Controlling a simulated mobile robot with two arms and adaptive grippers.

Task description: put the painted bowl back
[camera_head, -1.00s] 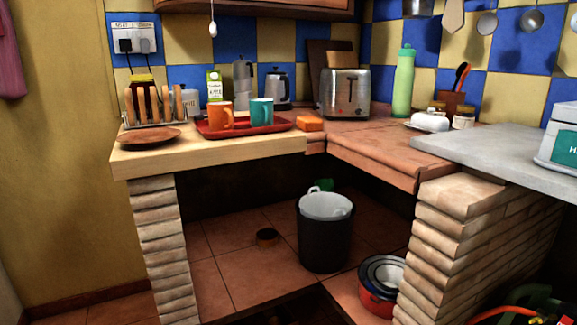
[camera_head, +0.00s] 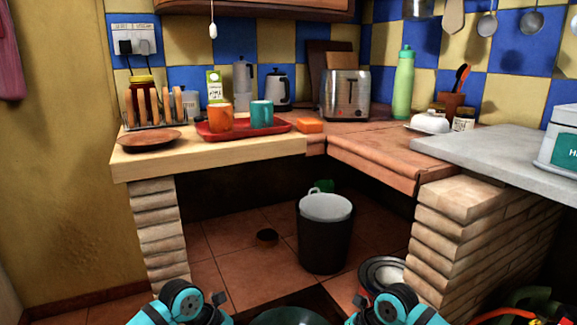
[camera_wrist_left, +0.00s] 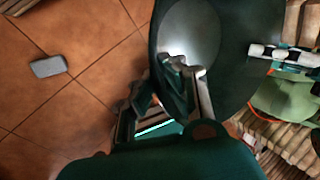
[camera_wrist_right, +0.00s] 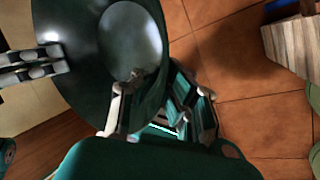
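A large dark green bowl with a paler round centre (camera_wrist_left: 190,38) is between my two grippers. It also shows in the right wrist view (camera_wrist_right: 130,35), and its rim shows at the bottom of the head view (camera_head: 290,316). My left gripper (camera_wrist_left: 170,75) has its fingers on either side of the rim and appears closed on it. My right gripper (camera_wrist_right: 138,82) appears closed on the opposite side of the rim. In the head view my wrists flank the bowl, and the fingertips are hidden. Any painted pattern is too dark to tell.
The wooden counter (camera_head: 210,160) holds a shallow brown dish (camera_head: 148,138), a toast rack, a red tray (camera_head: 275,125) with mugs, and an orange block. A toaster (camera_head: 346,94) stands in the corner. Below are a black bin (camera_head: 322,240), a nested pot (camera_head: 380,270) and brick pillars.

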